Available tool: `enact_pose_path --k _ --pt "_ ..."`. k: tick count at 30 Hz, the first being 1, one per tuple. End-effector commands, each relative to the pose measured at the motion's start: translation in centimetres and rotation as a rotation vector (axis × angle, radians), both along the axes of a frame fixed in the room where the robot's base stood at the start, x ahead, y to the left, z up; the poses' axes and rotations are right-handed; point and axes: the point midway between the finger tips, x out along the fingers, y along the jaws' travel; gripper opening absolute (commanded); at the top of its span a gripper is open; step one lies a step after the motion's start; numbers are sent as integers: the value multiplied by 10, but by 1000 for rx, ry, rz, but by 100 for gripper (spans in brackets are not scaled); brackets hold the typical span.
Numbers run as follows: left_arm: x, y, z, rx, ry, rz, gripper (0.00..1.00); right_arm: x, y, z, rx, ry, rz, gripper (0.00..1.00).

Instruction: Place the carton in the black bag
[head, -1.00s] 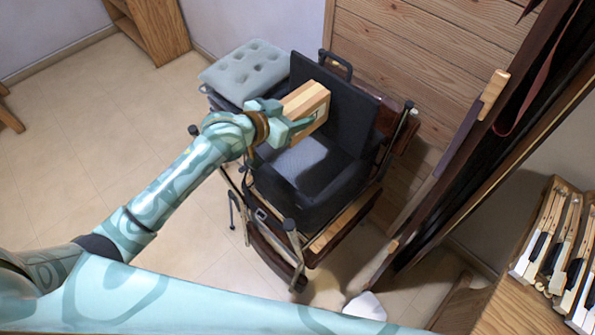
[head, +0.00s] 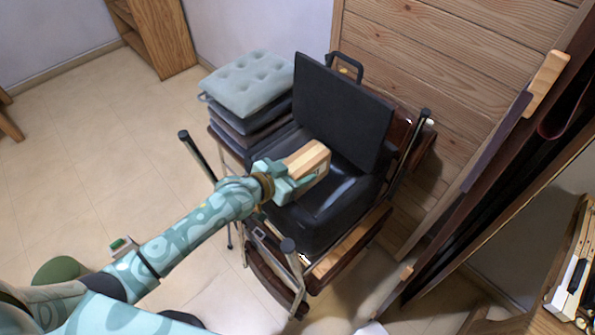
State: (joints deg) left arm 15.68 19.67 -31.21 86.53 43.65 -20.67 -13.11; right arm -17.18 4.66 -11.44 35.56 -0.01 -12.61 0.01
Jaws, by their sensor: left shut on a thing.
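A tan carton (head: 309,160) is held in my left gripper (head: 297,183), which is shut on it. The black bag (head: 345,110) stands open on a chair, its lid raised at the back and its handle behind. In the picture the carton overlaps the bag's open left part. I cannot tell whether it touches the bag's inside. The gripper hides the carton's lower left end. My right gripper is not in view.
A stack of grey cushions (head: 248,84) stands left of the bag. Metal chair posts (head: 197,155) rise around the bag. A wooden panel (head: 450,60) is behind it. Piano keys (head: 572,285) show at the right edge.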

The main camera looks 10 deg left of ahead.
Motion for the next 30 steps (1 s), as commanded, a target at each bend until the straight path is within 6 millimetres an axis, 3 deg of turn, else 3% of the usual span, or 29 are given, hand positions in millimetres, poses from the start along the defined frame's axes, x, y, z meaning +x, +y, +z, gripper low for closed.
enact_pose_path --k 5,20,21,22,30 --pt "1 0 4 -2 -3 0 27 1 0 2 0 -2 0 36" --pt "0 0 -10 1 1 0 27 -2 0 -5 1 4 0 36" --pt "-1 0 -12 3 3 0 67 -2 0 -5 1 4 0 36" --pt "-1 0 -12 3 4 -1 76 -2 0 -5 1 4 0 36" --pt "-3 0 -15 8 10 -3 78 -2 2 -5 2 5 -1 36"
